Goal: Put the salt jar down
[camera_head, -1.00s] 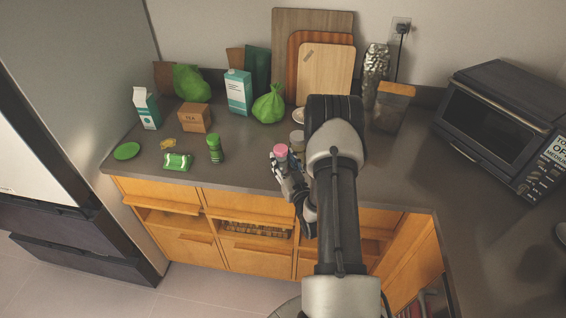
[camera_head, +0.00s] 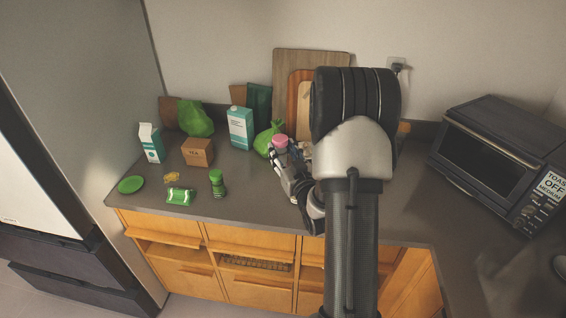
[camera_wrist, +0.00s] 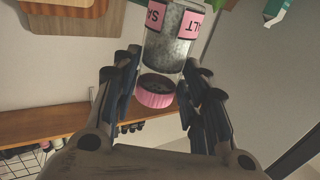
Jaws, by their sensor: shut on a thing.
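The salt jar is a clear jar with a pink lid (camera_head: 279,141) and pink labels (camera_wrist: 188,25) with partly readable "SALT" lettering. My gripper (camera_head: 287,163) is shut on it, with its fingers on both sides of the jar in the wrist view (camera_wrist: 160,75). Most of the jar body is hidden there by the gripper. I cannot tell the gap between the jar and the counter.
A green shaker (camera_head: 217,184), green packet (camera_head: 181,196), tea box (camera_head: 197,152) and cartons (camera_head: 240,128) stand or lie to the left. Cutting boards (camera_head: 290,75) lean on the wall. A toaster oven (camera_head: 490,150) is at right. My arm hides the counter's middle.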

